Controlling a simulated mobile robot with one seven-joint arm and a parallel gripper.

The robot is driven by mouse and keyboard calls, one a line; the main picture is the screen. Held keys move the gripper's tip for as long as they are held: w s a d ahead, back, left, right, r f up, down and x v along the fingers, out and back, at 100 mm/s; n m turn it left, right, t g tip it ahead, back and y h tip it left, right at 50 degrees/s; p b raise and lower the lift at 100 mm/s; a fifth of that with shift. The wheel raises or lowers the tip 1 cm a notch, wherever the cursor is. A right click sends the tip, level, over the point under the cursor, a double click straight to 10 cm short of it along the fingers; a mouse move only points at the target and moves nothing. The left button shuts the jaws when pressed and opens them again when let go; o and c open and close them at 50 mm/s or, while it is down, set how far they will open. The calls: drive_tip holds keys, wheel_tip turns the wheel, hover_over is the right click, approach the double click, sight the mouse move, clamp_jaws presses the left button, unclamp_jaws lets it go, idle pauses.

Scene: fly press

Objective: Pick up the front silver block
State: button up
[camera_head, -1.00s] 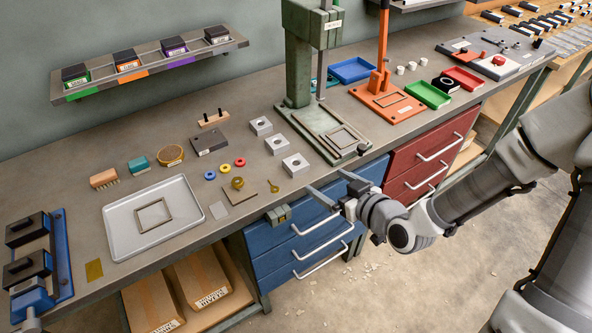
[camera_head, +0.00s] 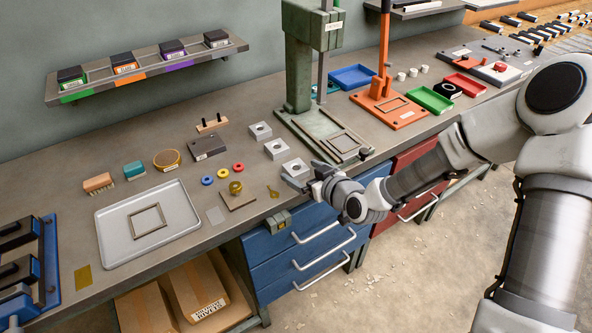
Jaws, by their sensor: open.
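Three silver blocks, each with a dark round hole on top, stand in a slanting row on the grey bench. The front silver block (camera_head: 296,167) is nearest the bench's front edge. The middle silver block (camera_head: 277,148) and the back silver block (camera_head: 260,131) stand behind it. My gripper (camera_head: 302,174) is open at the front silver block, its fingers reaching in from the lower right. One finger shows at the block's front and the other near its right side. The block's lower right part is partly hidden by my gripper; I cannot tell whether they touch.
The green press (camera_head: 298,75) and its base stand close behind and right. A brass piece on a small plate (camera_head: 238,202) and a brass key-like piece (camera_head: 272,191) lie to the left. Coloured rings (camera_head: 222,172) and a grey tray (camera_head: 110,245) are farther left.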

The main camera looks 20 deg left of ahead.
sight(295, 166)
drive_tip(key=x, duration=0.4)
drive_tip(key=shift+w+f, duration=0.1)
drive_tip(key=shift+w, duration=0.05)
clamp_jaws()
idle(0.4)
wheel_tip(295, 166, up, 5)
drive_tip(key=shift+f, duration=0.2)
drive_tip(key=s+d+r+p, duration=0.1)
drive_tip(key=d+r+p, duration=0.1)
drive_tip(key=d+r, duration=0.4)
drive_tip(key=d, duration=0.5)
drive_tip(key=shift+d+r, duration=0.2)
drive_tip(key=shift+d, duration=0.15)
